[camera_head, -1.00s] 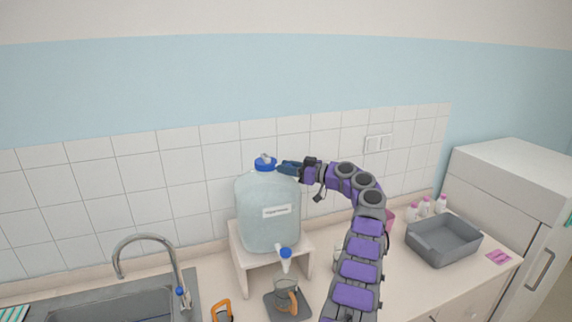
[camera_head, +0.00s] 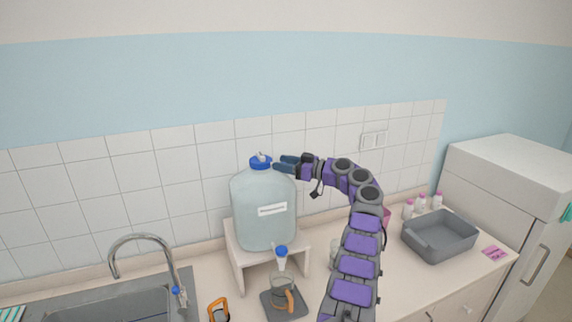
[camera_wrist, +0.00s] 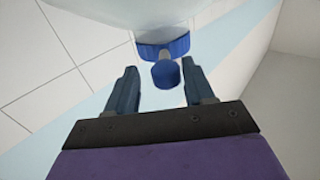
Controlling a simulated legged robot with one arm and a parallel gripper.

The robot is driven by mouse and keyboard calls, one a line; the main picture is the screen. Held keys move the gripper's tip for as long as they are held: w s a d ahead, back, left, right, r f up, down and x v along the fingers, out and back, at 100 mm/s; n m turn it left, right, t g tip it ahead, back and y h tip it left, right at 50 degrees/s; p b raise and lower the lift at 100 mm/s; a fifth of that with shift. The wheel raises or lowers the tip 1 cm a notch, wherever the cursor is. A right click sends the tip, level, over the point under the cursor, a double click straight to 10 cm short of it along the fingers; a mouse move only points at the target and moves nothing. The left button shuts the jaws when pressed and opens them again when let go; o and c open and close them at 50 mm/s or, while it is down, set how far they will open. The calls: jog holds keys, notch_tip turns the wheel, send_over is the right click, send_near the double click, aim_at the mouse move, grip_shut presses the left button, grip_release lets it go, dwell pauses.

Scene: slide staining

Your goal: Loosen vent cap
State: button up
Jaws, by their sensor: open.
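A large translucent blue-grey carboy (camera_head: 262,225) with a white label stands on a small stand. Its blue main cap (camera_head: 260,164) has a small pale and blue fitting (camera_head: 261,156) on top. My gripper (camera_head: 279,163) is open and empty just right of the cap, with its two fingers pointing left at it. In the wrist view the main cap (camera_wrist: 178,47) and a smaller round blue cap (camera_wrist: 166,73), which looks like the vent cap, show ahead of the open gripper (camera_wrist: 164,78). The smaller cap lies between the finger lines; I see no contact.
The beige stand (camera_head: 234,250) is on the counter. A blue-topped spigot (camera_head: 281,252) sits above a beaker (camera_head: 284,291) on a dark pad. A sink faucet (camera_head: 145,238) is left; a grey tub (camera_head: 440,240) and small bottles (camera_head: 421,204) are right. The wall is behind.

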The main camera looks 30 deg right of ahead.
jog(key=b+v, duration=0.1)
jog(key=v, duration=1.7)
jog(key=shift+w+d, duration=0.1)
jog(key=shift+d, duration=0.05)
